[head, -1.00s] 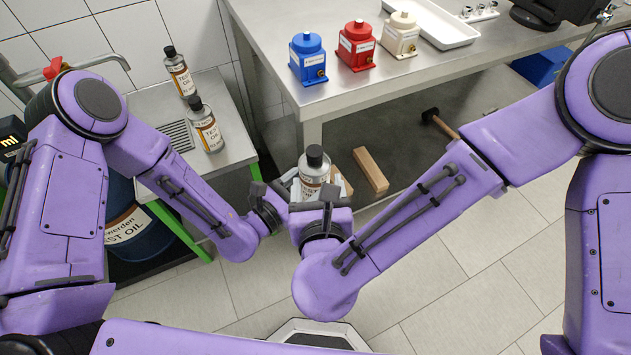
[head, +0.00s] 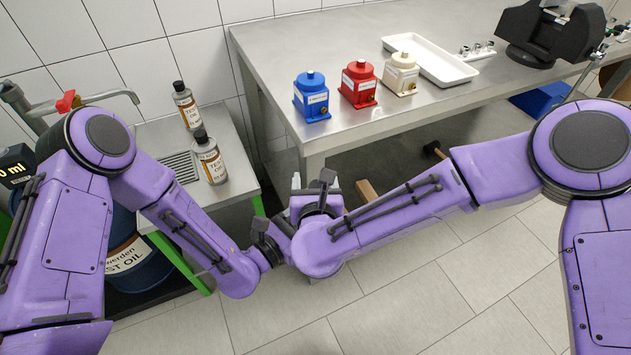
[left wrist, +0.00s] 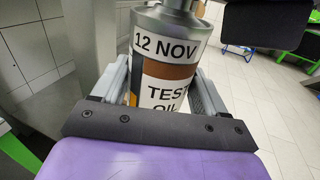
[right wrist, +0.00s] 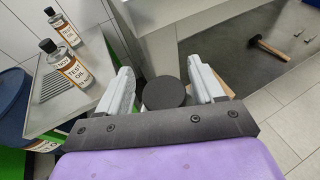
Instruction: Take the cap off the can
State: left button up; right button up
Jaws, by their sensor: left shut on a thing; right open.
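The can (left wrist: 165,75), with a white and brown "TEST OIL" label dated 12 NOV, stands between the fingers of my left gripper (left wrist: 163,85), which is shut on its body. Its top is cut off in that view. The black round cap (right wrist: 165,93) shows from above in the right wrist view, between the spread fingers of my right gripper (right wrist: 160,85). There is a gap to the fingers. In the head view, my right gripper (head: 318,183) and its wrist hide the can, and my left gripper (head: 270,240) is close beside it.
Two more capped oil bottles (head: 209,160) (head: 186,106) stand on the side table (head: 233,150) at left. The workbench (head: 285,75) carries blue (head: 311,100), red (head: 358,85) and cream (head: 401,75) pumps and a white tray (head: 430,60). A hammer (right wrist: 270,46) lies under it.

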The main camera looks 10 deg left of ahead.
jog(key=c, duration=1.2)
jog(key=shift+a, duration=0.1)
jog(key=shift+r, duration=0.1)
jog(key=shift+r, duration=1.05)
jog(key=shift+r, duration=2)
